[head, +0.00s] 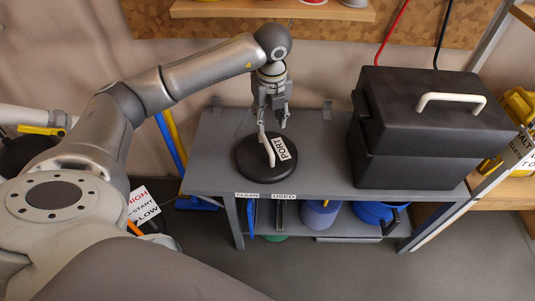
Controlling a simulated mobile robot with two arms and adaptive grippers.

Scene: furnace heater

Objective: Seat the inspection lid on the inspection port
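A round black lid (252,169) with a white bar handle and a white "PORT" label lies flat on the grey workbench (326,176), left of the big black box. My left gripper (274,128) points down just above the lid's far part. Its two fingers are apart, with the left finger close to the far end of the handle. I cannot tell whether it touches the handle. No separate port opening shows; what lies under the lid is hidden. My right gripper is out of view.
A large black box (412,130) with a white handle fills the bench's right side. A wooden shelf (270,10) hangs above the back. Below the bench are a blue tub (372,214) and a grey-blue container (320,216). A "HIGH/START/LOW" sign (143,204) stands at left.

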